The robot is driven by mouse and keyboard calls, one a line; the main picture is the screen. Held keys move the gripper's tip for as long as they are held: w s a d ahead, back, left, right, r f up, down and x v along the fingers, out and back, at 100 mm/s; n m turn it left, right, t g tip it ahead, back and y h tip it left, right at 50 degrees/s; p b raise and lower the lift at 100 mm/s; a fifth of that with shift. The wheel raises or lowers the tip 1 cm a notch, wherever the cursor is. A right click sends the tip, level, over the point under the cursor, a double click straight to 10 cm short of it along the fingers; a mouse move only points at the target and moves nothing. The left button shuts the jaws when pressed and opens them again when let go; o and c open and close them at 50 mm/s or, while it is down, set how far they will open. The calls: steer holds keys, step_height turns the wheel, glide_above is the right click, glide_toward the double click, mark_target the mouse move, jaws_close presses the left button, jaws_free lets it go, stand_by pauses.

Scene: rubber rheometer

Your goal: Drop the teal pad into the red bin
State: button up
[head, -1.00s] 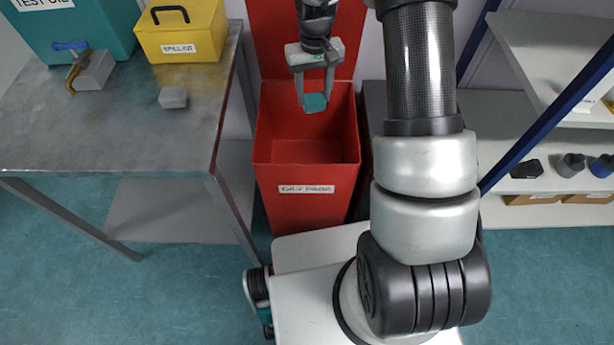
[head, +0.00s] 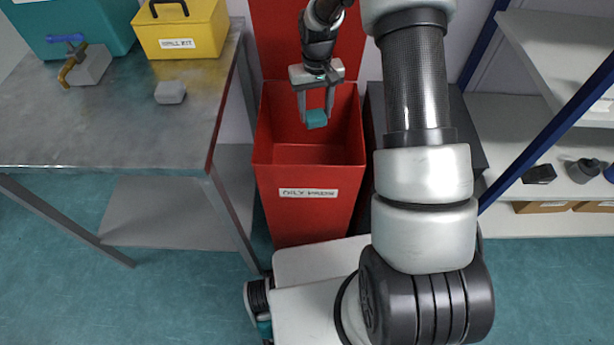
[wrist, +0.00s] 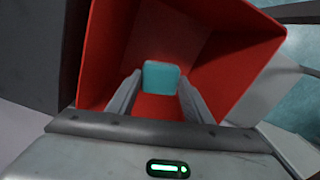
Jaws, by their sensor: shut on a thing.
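The teal pad (head: 317,119) is a small block held between the fingertips of my gripper (head: 316,116). My gripper points down, with the pad over the open mouth of the red bin (head: 307,205). The bin is a tall open box with a white label on its front and a raised red panel behind. In the wrist view the teal pad (wrist: 160,76) sits between the two grey fingers, with the red bin's inner walls (wrist: 115,50) around it. I cannot tell exactly how far the pad is below the rim.
A dark cabinet (head: 470,130) stands right of the bin, then white shelving (head: 560,110).

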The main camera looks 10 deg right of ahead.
steer(key=o, duration=1.1)
step_height(320, 180, up, 18)
steer(key=p, duration=0.2)
steer(key=shift+f, duration=0.25)
